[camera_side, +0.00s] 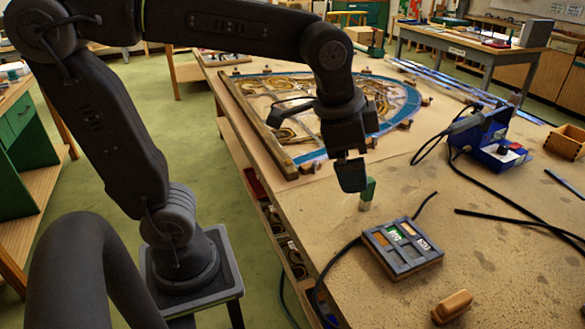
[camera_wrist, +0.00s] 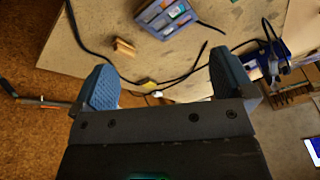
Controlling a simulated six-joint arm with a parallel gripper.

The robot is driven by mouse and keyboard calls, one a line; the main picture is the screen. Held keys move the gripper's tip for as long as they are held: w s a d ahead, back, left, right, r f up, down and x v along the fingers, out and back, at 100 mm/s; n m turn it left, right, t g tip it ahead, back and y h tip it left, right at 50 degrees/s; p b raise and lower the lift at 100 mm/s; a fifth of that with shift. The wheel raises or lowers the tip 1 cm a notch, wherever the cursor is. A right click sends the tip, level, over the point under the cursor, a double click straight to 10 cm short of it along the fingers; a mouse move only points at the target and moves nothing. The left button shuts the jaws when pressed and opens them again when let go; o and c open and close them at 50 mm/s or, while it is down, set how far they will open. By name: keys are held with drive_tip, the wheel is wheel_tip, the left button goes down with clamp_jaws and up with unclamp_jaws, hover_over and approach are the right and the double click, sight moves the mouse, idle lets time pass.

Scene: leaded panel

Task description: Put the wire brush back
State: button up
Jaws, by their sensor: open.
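No bristles can be made out, so I cannot tell for sure which item is the wire brush. A small wooden block-shaped piece (camera_side: 452,306) lies on the bench near the front edge; it also shows in the wrist view (camera_wrist: 124,47). A small green piece with a pale lower end (camera_side: 367,193) is just below and right of my gripper (camera_side: 352,176). In the wrist view my gripper (camera_wrist: 165,82) has its blue-padded fingers wide apart, with nothing held. A small yellow and white item (camera_wrist: 150,89) shows beyond the fingers, between them.
A grey compartment tray (camera_side: 432,262) holds small coloured pieces; black cable runs beside it. A blue soldering station (camera_side: 490,140) and wooden box (camera_side: 567,143) stand at right. The leaded panel (camera_side: 312,105) lies behind my gripper. Bench right of the tray is mostly clear.

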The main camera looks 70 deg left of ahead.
drive_tip(key=s+a+f+n+t, duration=0.2)
drive_tip(key=s+a+f+n, duration=0.1)
drive_tip(key=s, duration=0.5)
drive_tip(key=shift+s+a+f+n, duration=0.2)
drive_tip(key=shift+a+n, duration=0.7)
drive_tip(key=shift+n, duration=0.5)
